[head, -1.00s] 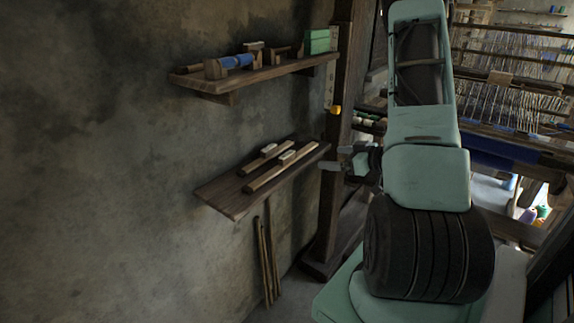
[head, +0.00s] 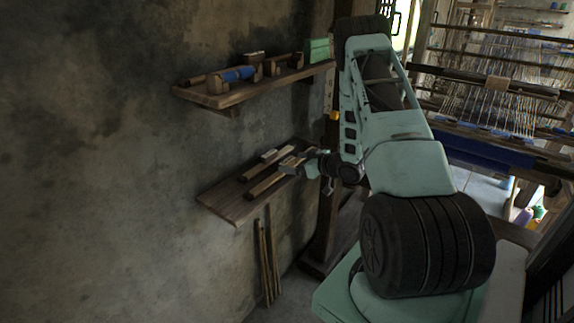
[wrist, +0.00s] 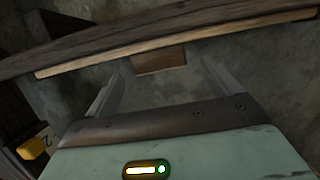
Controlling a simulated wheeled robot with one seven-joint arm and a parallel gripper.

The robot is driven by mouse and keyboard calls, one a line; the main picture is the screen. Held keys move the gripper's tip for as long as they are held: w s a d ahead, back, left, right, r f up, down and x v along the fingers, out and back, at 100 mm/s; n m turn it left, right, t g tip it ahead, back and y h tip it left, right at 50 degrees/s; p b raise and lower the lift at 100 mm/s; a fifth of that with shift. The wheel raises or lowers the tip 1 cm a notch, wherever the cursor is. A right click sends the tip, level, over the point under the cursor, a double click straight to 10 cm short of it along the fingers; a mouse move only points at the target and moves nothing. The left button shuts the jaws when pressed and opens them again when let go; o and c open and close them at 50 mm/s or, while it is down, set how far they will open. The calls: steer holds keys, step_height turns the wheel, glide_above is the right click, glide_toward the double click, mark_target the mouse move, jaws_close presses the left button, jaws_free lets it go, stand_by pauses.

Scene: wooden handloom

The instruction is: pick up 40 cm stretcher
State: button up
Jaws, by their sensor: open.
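Two pale wooden bars lie side by side on the lower wall shelf (head: 227,203) in the head view. The back bar (head: 256,167) looks shorter, and the front bar (head: 263,186) longer. Each has a small pale block on it. I cannot read any length, so which one is the 40 cm stretcher is unclear. My gripper (head: 287,169) is open over the right part of the shelf and hides part of the front bar. I cannot tell its height above it. In the wrist view the two fingers (wrist: 160,88) stand apart with nothing between them.
An upper shelf (head: 215,101) holds a blue roll, wooden pieces and a green box. Sticks (head: 265,262) lean on the wall below. A dark post and the loom stand at right. A dark wooden board (wrist: 130,37) with a paler strip crosses the wrist view.

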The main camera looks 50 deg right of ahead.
steer(key=shift+x, duration=0.9)
steer(key=c, duration=1.2)
steer(key=shift+o, duration=0.2)
steer(key=shift+r, duration=0.15)
